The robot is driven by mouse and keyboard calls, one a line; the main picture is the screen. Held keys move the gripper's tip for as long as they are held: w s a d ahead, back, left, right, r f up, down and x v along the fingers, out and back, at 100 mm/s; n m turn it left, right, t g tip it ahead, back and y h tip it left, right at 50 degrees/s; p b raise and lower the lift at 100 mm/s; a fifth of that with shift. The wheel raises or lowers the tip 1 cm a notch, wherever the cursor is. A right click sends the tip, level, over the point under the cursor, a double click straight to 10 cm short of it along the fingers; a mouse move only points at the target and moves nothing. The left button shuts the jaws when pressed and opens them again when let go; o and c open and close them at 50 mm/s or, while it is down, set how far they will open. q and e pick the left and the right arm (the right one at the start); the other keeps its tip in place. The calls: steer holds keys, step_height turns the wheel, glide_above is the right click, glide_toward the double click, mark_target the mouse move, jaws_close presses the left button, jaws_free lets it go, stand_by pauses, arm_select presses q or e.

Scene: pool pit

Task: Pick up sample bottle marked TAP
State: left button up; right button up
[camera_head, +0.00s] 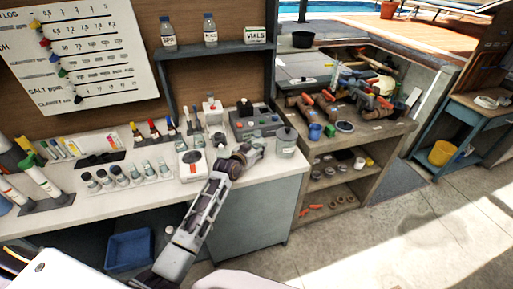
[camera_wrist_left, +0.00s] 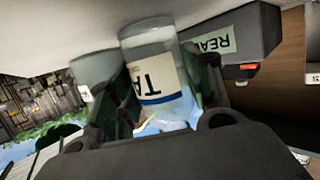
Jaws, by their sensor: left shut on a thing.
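The sample bottle (camera_wrist_left: 160,80) is clear, with a white label, a blue stripe and the letters "TA" showing; the rest of the label is turned away or covered. It appears upside down in the left wrist view, between the two dark fingers. My left gripper (camera_head: 256,149) is shut on it, at the front right of the white counter (camera_head: 238,192). The bottle's base is close to the counter surface; I cannot tell whether it touches. In the head view I cannot make out the bottle at the gripper. My right gripper is not in view.
A grey lidded jar (camera_head: 286,143) stands just right of the gripper. A dark instrument (camera_head: 256,122) is behind it. A white device (camera_head: 192,165) and several small bottles (camera_head: 120,176) stand to the left. A shelf unit with tools (camera_head: 340,146) is at the right.

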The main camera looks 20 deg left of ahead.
mark_target(255, 141)
arm_select(q)
steer(key=shift+r, duration=0.25)
steer(key=shift+r, duration=1.6)
steer(key=shift+r+b, duration=0.3)
steer(key=shift+r, duration=2.75)
steer(key=shift+r, duration=0.15)
